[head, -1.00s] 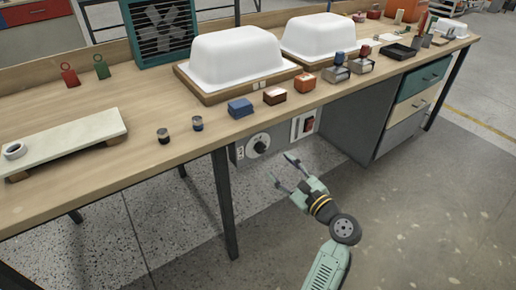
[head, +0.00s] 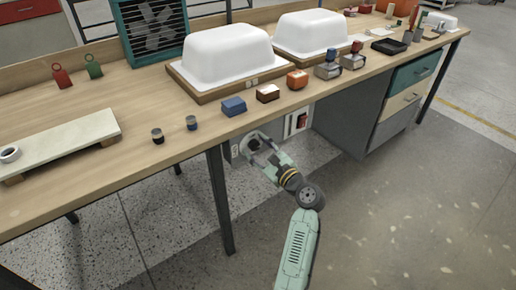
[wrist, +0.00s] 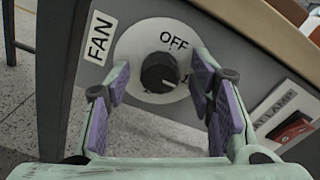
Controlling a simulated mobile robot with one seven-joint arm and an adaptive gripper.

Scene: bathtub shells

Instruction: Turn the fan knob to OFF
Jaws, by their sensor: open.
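The black fan knob (wrist: 160,72) sits on a round white dial (wrist: 136,48) on a grey panel, with a FAN label (wrist: 101,38) to its left. OFF is printed at the dial's top, and a 1 shows beside the knob at right. The knob's light mark appears to point toward the 1. My gripper (wrist: 164,90) is open, with its purple-padded fingers on either side of the knob; I cannot tell whether they touch it. In the head view my gripper (head: 262,143) is at the panel under the bench edge and partly hides the dial.
A lamp panel with a red switch (wrist: 291,128) is right of the dial; it also shows in the head view (head: 301,121). The wooden bench top (head: 60,205) overhangs the panel. A dark table leg (head: 220,200) stands to the left.

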